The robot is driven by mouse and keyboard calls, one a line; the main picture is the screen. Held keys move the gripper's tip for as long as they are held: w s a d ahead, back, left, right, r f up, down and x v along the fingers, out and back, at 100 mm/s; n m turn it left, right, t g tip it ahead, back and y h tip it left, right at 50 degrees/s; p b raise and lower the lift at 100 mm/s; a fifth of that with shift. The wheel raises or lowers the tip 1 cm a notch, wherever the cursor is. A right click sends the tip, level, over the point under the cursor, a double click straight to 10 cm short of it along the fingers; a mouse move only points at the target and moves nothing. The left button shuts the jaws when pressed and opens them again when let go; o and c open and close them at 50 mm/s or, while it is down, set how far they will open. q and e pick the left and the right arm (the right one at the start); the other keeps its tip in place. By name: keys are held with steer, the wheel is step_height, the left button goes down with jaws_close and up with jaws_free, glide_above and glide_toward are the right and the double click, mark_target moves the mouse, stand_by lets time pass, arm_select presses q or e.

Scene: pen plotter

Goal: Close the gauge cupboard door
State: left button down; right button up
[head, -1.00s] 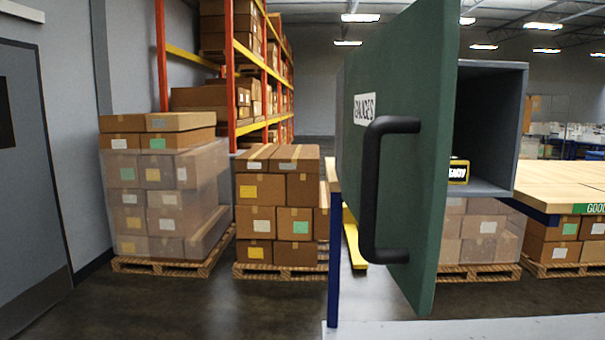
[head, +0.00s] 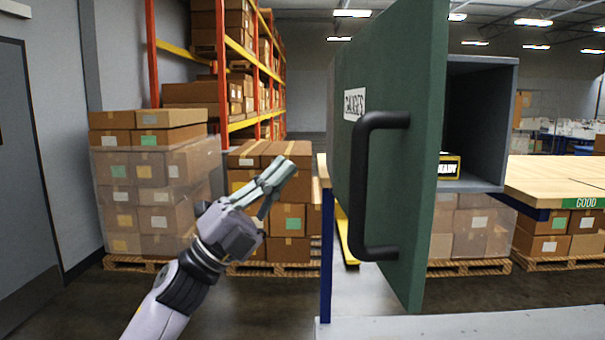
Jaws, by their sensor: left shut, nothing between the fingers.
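The gauge cupboard's green door (head: 400,210) stands wide open toward me, with a white "GAUGES" label (head: 354,104) and a black bar handle (head: 360,190) on its outer face. The grey cupboard body (head: 483,125) is behind it to the right, its dark inside partly hidden by the door. A small yellow and black box (head: 450,166) shows inside at the bottom. My left gripper (head: 286,172) is shut and empty, raised to the left of the door and apart from the handle. My right gripper is not in view.
The cupboard stands on a wooden bench top (head: 555,183) with a blue leg (head: 326,260). Stacked cartons (head: 150,200) on pallets and an orange rack (head: 255,70) stand behind on the left. A grey wall door (head: 25,180) is at far left. The space just left of the door is open.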

arm_select(q)
steer(key=s+d+r+m+g+y, duration=0.2)
steer(key=s+r+m+g+y, duration=0.3)
steer(key=m+g, duration=0.4)
steer(key=s+d+r+m+g+y, duration=0.2)
steer(key=s+r+m+g, duration=0.2)
steer(key=s+m+g, duration=0.5)
steer(key=s+a+r+m+t+y, duration=0.2)
steer(key=s+a+t+y, duration=0.15)
steer(key=a+y, duration=0.2)
steer(key=s+a+r+m+t+y, duration=0.1)
steer(key=s+a+t+y, duration=0.1)
steer(key=a+t+y, duration=0.3)
steer(key=g+h, duration=0.1)
steer(key=g, duration=0.1)
glide_toward(350, 226)
step_height(350, 226, down, 3)
steer(key=a, duration=0.1)
steer(key=shift+t+h, duration=0.25)
steer(key=shift+d+f+p, duration=0.2)
steer(key=shift+d+p, duration=0.45)
steer(key=shift+d, duration=0.35)
steer(key=shift+d+f+p, duration=0.15)
steer(key=shift+d+p, duration=0.45)
steer(key=shift+d, duration=0.35)
steer(key=shift+w, duration=0.1)
